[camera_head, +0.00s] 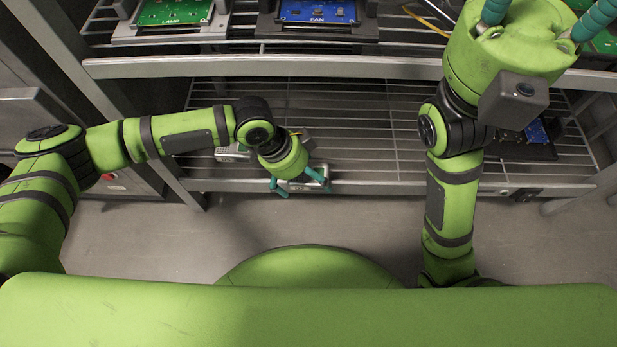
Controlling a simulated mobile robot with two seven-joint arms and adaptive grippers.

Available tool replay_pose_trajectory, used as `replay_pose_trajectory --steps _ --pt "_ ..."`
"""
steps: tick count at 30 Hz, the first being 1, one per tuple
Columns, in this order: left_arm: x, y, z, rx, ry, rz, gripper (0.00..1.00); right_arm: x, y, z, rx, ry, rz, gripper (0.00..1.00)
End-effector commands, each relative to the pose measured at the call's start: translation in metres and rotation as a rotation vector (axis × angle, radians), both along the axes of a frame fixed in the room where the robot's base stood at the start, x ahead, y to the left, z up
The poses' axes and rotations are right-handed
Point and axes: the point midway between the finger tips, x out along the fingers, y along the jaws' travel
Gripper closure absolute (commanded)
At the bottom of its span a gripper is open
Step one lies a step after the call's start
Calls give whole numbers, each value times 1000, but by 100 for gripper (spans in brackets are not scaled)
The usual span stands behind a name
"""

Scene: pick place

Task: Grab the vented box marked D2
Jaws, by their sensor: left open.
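My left gripper (303,187) reaches in from the left over the front edge of the lower shelf, its teal fingers spread apart. A small grey box (312,186) lies just under and behind it, partly hidden by the gripper. Another grey box with a slotted surface (232,153) sits farther left on the lower shelf, partly hidden by my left arm. I cannot read a D2 mark on either. My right gripper (545,17) is at the top right, and its fingertips run out of the picture.
The upper shelf holds a green LAMP board (175,12) and a blue FAN board (318,12) in trays. A dark tray with a blue board (535,132) is at the lower shelf's right. The middle of the lower wire shelf (365,130) is clear. Metal posts flank the rack.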

Motion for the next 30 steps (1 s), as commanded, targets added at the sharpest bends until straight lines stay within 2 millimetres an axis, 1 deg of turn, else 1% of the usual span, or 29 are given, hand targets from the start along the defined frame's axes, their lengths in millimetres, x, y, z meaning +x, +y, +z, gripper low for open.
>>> replay_pose_trajectory --steps 1,8,11,12,13,24,30 --pt "0 -1 -3 -1 -1 -1 0 -1 0 0 0 -7 0 60" --pt "0 -2 -2 -1 0 0 0 -1 0 2 0 -8 0 60" --pt "0 -2 -2 -1 0 0 36 -1 0 2 0 -8 0 60" --pt "0 -2 -2 -1 0 0 52 -1 0 2 0 -7 0 60" --pt "0 -2 -2 -1 0 0 58 -1 0 2 0 -7 0 60" --pt "0 -1 -2 0 0 0 58 -1 0 2 0 -7 1 60" --pt "0 -1 8 -1 0 0 58 -1 0 7 3 -5 2 60"
